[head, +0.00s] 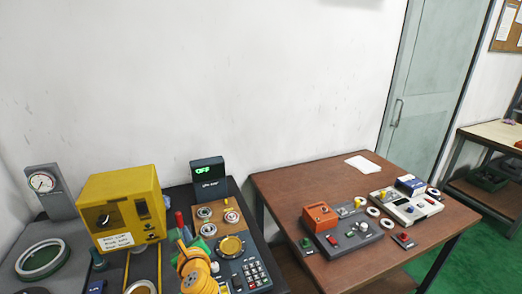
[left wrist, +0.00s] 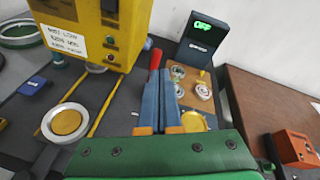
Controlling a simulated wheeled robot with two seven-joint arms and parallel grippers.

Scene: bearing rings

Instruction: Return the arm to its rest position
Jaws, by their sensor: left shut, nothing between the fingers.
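My left gripper (head: 187,234) is at the bottom centre of the head view, above the dark workbench, with its green palm partly behind an orange ribbed part of my arm. In the left wrist view its two blue fingers (left wrist: 160,75) are together and hold nothing. A red handle (left wrist: 155,59) shows just beyond the fingertips; I cannot tell whether they touch it. Metal bearing rings (head: 205,213) lie on a small wooden board to the right of the gripper. My right gripper is not in view.
A yellow machine box (head: 120,207) stands left of the gripper, and a dark display reading OFF (head: 208,177) stands behind the board. A keypad panel (head: 250,272) lies to the right. A brown table (head: 290,190) with control boxes stands farther right. The space above both surfaces is clear.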

